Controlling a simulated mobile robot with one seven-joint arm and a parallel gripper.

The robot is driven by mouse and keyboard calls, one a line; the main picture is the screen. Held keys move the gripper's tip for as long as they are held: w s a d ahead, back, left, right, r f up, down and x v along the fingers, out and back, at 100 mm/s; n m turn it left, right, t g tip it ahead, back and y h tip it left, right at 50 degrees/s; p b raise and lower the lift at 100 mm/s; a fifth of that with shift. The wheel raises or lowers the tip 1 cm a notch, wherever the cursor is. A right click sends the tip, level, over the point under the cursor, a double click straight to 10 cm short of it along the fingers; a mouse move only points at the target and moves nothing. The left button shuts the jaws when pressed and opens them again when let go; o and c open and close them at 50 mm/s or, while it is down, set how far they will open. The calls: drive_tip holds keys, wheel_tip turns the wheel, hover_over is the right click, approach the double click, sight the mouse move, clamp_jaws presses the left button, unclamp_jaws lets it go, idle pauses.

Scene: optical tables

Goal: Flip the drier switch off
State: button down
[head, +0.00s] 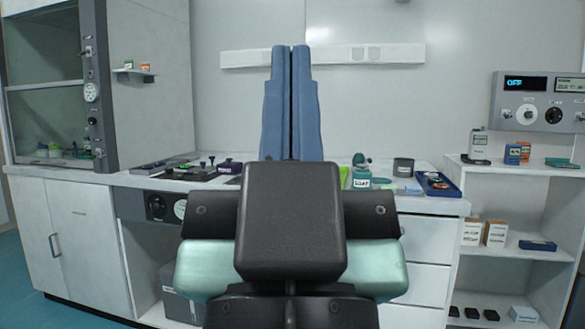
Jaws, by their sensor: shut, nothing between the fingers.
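My gripper (291,50) is in the middle of the head view, seen from behind. Its two long blue fingers point up side by side, shut with nothing between them. I cannot tell for certain which control is the drier switch. A grey control panel (508,108) on the right wall has a display reading OFF, a second lit display and round knobs. A dark panel with a knob and a gauge (160,207) sits under the bench at left. My gripper appears apart from both panels. My gripper and arm hide the middle of the bench.
A fume hood (99,120) with switches on its post stands at left. The white bench (130,180) holds dark trays, a teal-capped bottle (361,180), a grey pot (403,167) and a blue tray (437,184). An open shelf unit (525,256) with boxes stands at right.

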wheel_tip(320, 180, up, 37)
drive_tip(key=p, duration=3.5)
drive_tip(key=shift+r, duration=0.1)
